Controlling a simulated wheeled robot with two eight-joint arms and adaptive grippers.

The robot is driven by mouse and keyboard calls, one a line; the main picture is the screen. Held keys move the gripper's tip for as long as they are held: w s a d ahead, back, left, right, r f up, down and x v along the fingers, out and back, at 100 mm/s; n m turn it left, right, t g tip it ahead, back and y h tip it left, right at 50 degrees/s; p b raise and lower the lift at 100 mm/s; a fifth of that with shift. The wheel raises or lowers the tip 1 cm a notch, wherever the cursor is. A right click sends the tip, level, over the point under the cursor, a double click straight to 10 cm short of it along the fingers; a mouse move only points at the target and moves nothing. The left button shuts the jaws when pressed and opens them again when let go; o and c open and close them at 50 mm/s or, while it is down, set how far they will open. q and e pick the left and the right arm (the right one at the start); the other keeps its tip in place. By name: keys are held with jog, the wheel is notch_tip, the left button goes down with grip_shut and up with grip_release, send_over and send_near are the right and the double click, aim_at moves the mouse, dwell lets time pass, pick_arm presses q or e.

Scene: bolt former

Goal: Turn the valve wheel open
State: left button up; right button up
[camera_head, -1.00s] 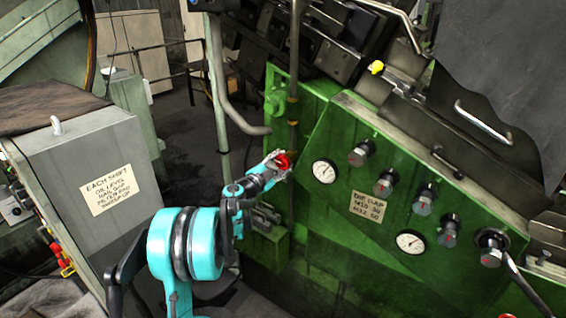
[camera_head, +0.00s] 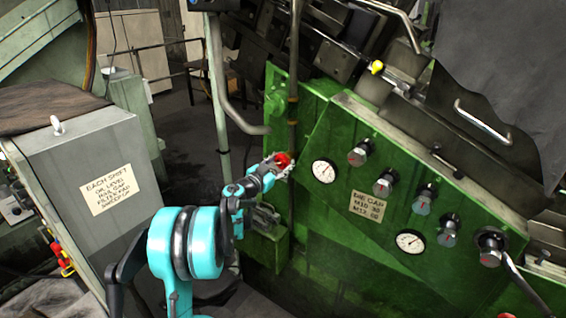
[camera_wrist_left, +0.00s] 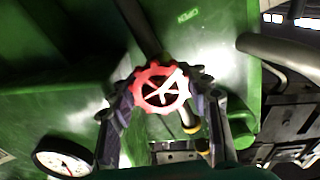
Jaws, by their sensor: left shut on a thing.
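The red valve wheel (camera_head: 282,160) is small and stands at the left edge of the green machine panel, beside the upper gauge. It also shows in the left wrist view (camera_wrist_left: 162,87) as a spoked wheel with a lobed rim. My left gripper (camera_head: 281,163) is at the wheel, its fingers on either side of the rim. In the left wrist view my left gripper (camera_wrist_left: 160,92) is shut on the wheel. My right gripper is in neither view.
The green panel (camera_head: 330,235) carries two gauges (camera_head: 323,171) and several knobs (camera_head: 385,183) to the right of the wheel. A vertical pipe (camera_head: 293,80) runs above the wheel. A grey cabinet (camera_head: 120,215) with a label stands at the left.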

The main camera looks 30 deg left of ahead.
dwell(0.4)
pick_arm(q)
jog(key=o, duration=0.9)
jog(key=shift+o, duration=0.2)
